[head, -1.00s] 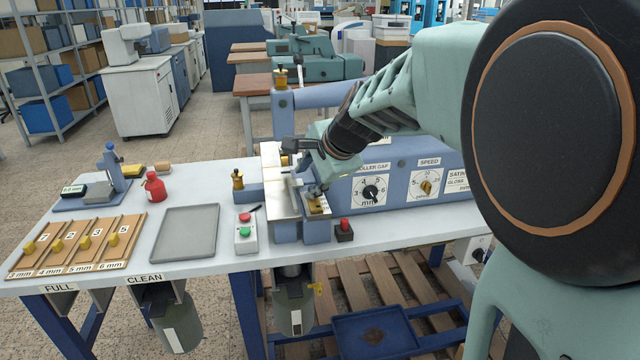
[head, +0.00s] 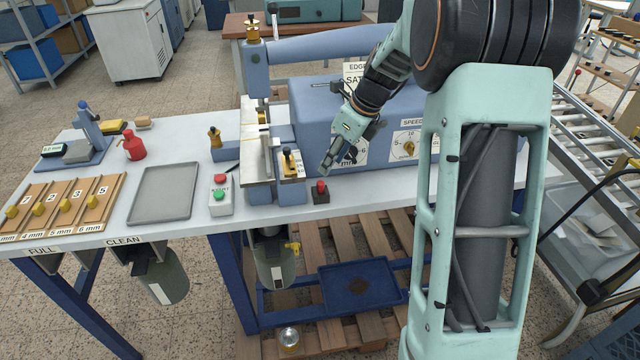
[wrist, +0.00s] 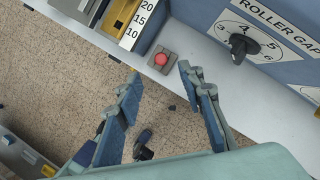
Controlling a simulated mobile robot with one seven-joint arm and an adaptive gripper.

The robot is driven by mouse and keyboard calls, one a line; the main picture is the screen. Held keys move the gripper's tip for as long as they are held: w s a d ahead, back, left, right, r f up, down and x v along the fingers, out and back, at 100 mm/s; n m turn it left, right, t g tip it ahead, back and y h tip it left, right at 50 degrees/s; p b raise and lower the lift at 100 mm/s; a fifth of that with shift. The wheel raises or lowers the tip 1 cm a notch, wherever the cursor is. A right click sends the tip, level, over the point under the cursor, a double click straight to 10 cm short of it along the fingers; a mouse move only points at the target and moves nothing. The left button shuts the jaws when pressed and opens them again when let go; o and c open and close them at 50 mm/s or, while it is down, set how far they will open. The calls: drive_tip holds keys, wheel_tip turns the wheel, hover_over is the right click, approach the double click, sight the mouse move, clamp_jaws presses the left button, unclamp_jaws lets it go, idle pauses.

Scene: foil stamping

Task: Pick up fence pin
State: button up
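No label marks the fence pin, so I cannot tell for sure which part it is. A black-topped upright pin (head: 288,158) stands on the brass block at the machine's front, beside the metal plate. In the wrist view, the yellow block (wrist: 124,14) and its 20-15-10 scale show at the top edge, partly cut off. My gripper (head: 330,168) is above the bench front, to the right of that block. In the wrist view my gripper (wrist: 160,74) has its fingers spread, with nothing between them.
A red-button box (head: 320,191) sits close below my gripper. The blue machine (head: 320,108) with its dials stands behind it. A green-and-red button box (head: 221,195) and a grey tray (head: 163,193) are to the left. Floor lies below the bench edge.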

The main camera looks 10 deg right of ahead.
sight(321, 183)
drive_tip(key=p+x, duration=0.1)
drive_tip(key=x, duration=0.7)
drive_tip(key=shift+f, duration=0.4)
drive_tip(key=shift+c, duration=0.2)
clamp_jaws()
